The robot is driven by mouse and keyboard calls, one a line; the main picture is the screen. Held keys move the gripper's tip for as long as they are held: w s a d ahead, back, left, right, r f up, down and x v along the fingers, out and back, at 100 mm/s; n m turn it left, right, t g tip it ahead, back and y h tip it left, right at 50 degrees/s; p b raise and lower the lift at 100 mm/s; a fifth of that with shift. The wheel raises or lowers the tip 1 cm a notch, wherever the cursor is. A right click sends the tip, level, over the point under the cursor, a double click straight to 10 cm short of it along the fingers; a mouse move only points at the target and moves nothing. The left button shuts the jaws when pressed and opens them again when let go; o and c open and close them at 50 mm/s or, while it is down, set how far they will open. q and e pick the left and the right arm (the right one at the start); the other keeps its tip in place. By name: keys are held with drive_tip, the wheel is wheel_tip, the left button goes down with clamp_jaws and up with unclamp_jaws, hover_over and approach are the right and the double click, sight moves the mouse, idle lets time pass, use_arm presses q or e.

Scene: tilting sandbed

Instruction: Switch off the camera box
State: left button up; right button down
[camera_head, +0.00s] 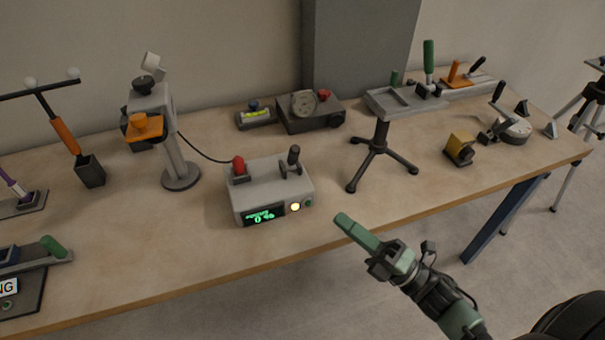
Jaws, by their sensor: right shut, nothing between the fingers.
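The camera box is most likely the grey box (272,190) near the table's front edge. My right gripper (343,220) is shut and empty. It appears in front and to the right of the box, apart from it, pointing up and left. My left gripper is not in view.
A cable runs from the box to a grey stand (181,173) with an orange clamp. A black tripod (377,154) stands to the right, near a yellow block (459,147). Gauges and levers line the back. The wooden table (150,246) is bare in front of the stand.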

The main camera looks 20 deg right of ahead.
drive_tip(key=p, duration=0.2)
approach(292, 158)
drive_tip(key=a, duration=0.4)
drive_tip(key=shift+w+f, duration=0.3)
drive_tip(key=shift+f, duration=0.05)
drive_tip(key=shift+w+r+p, duration=0.25)
drive_tip(key=shift+w, duration=0.45)
drive_tip(key=shift+w+r+p, duration=0.2)
drive_tip(key=shift+w+r, duration=0.1)
drive_tip(key=shift+w, duration=0.4)
drive_tip(key=shift+w+r+p, duration=0.25)
drive_tip(key=shift+w, duration=0.45)
